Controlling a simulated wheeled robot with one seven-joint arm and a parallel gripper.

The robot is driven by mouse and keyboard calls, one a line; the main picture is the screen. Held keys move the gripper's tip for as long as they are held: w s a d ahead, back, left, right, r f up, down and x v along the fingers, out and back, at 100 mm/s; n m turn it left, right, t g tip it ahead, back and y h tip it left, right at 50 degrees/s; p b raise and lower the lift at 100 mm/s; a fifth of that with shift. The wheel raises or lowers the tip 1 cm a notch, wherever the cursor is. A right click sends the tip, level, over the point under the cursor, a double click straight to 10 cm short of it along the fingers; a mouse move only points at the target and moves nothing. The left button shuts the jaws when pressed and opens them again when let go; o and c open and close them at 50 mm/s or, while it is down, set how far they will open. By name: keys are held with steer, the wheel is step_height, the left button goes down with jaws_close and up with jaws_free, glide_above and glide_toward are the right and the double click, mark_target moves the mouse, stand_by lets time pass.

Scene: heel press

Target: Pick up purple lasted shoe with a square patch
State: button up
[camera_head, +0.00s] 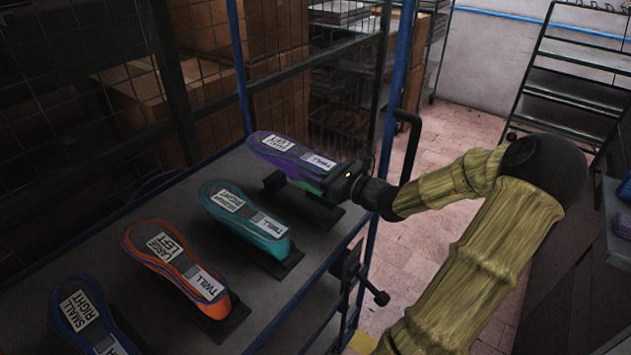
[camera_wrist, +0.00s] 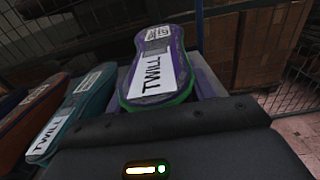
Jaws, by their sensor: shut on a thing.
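The purple lasted shoe (camera_head: 277,147) lies sole up at the far end of the rack shelf, its green-edged heel toward my arm. It bears a TWILL label and a second white label. My gripper (camera_head: 322,187) is at its heel end, shut on it. In the wrist view the purple shoe (camera_wrist: 158,72) stretches straight away from the gripper body (camera_wrist: 165,135). The fingertips are mostly hidden. I cannot make out a separate square patch, nor tell whether the shoe is lifted off its support.
A teal shoe (camera_head: 240,217), an orange shoe (camera_head: 170,262) and a blue shoe (camera_head: 85,317) lie in a row on the shelf (camera_head: 135,227). A blue post (camera_head: 395,90) and a black bent handle (camera_head: 410,145) stand close to my arm. A wire cage (camera_head: 90,110) lies behind.

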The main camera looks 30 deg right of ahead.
mark_target(315, 160)
step_height(315, 160, up, 4)
steer(key=shift+w+f, duration=0.1)
steer(key=shift+w, duration=0.05)
steer(key=shift+s, duration=0.2)
steer(key=shift+w+a, duration=0.1)
steer(key=shift+w, duration=0.05)
stand_by(0.5)
